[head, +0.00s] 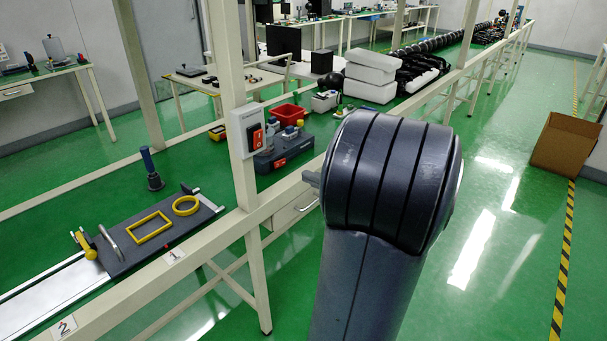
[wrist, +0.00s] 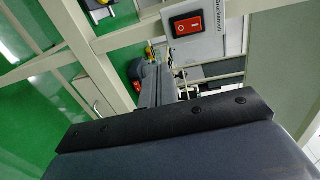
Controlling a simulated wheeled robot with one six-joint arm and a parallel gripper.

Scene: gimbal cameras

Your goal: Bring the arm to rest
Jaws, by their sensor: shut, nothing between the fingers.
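My arm stands large in the middle right of the head view, its dark rounded joint hiding part of the bench behind it. In the wrist view my gripper (wrist: 158,80) shows as two narrow grey fingers close together beyond the dark bolted plate. It is shut and holds nothing. In the head view most of the gripper is hidden behind the arm. The fingers point toward the bench frame and the white box with a red switch (wrist: 186,25), which also shows on the post in the head view (head: 248,130).
A dark plate (head: 128,262) on the bench carries a yellow square frame (head: 150,228) and a yellow ring (head: 186,206). A red bin (head: 288,115) and white foam blocks (head: 371,75) lie farther back. A cardboard box (head: 566,146) stands on the right; the green floor before it is clear.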

